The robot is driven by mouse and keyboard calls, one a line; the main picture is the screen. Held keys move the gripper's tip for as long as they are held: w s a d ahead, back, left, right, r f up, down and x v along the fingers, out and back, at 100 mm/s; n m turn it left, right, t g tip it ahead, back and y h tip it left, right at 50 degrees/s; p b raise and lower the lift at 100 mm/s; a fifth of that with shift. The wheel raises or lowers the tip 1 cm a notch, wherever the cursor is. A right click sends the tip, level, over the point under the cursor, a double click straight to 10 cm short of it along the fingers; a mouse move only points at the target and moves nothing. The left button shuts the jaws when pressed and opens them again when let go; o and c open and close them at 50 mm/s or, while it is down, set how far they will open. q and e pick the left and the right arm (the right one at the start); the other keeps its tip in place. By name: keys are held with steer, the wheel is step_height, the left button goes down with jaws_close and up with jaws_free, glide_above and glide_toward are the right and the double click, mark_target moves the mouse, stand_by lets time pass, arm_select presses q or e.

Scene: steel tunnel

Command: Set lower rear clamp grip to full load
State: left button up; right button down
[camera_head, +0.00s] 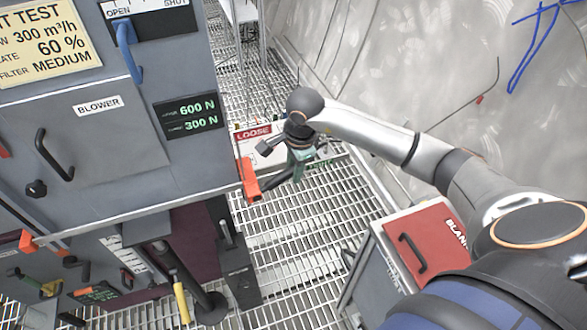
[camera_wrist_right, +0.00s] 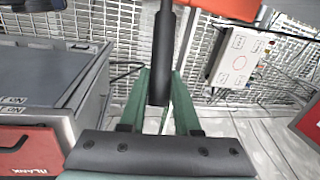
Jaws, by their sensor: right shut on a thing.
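My right gripper (camera_head: 300,165) is beside the right side of the grey cabinet, next to an orange clamp (camera_head: 248,182). In the right wrist view, its green fingers (camera_wrist_right: 160,100) are shut on a black clamp grip (camera_wrist_right: 163,55), which stands upright between them. An orange part (camera_wrist_right: 232,12) shows beyond the grip at the top. My left gripper is not in view.
A red-topped box (camera_head: 430,240) with a black handle stands on the grated floor (camera_head: 300,265) at the right. A red LOOSE sign (camera_head: 253,132) is behind the gripper. Another orange clamp (camera_head: 28,241) is at the cabinet's lower left. A blue lever (camera_head: 127,50) hangs above.

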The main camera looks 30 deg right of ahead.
arm_select(q)
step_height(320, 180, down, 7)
steer(key=b, duration=1)
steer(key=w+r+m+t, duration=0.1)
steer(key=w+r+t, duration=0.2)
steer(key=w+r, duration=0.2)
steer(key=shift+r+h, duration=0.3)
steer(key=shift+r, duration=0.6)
arm_select(e)
steer(key=shift+s+d+f+m+t+y, duration=0.1)
steer(key=shift+d+f+t+y, duration=0.15)
steer(key=shift+f+y, duration=0.7)
steer(key=shift+d+f+m+t+y, duration=0.1)
steer(key=shift+d+f+t+y, duration=0.1)
steer(key=shift+f+y, duration=0.7)
steer(key=shift+s+d+f+m+t+y, duration=0.1)
steer(key=shift+d+f+t+y, duration=0.15)
steer(key=shift+f+y, duration=0.7)
steer(key=c, duration=0.6)
jaws_free()
